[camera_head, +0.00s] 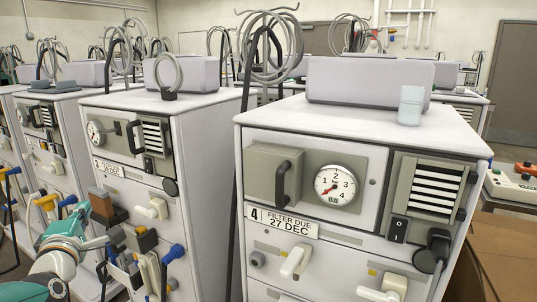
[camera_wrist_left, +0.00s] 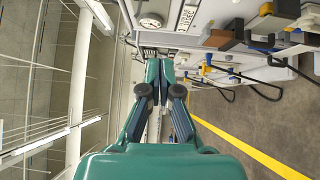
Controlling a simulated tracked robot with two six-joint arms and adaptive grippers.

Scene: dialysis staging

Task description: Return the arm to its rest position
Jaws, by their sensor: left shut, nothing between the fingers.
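My left arm comes in at the lower left of the head view, and its teal left gripper (camera_head: 78,216) is in front of the machine marked 3. In the left wrist view the two fingers of this gripper (camera_wrist_left: 161,82) lie close together with nothing held between them. My right gripper is in neither view.
Close on the right stands machine 4 (camera_head: 350,118), with a gauge, handle, switch and "FILTER DUE 27 DEC" label. A small clear container (camera_head: 410,105) stands on its top. Machine 3 (camera_head: 205,140) is beside my left gripper, with levers and blocks on its front. Coiled hoses (camera_head: 270,45) hang above.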

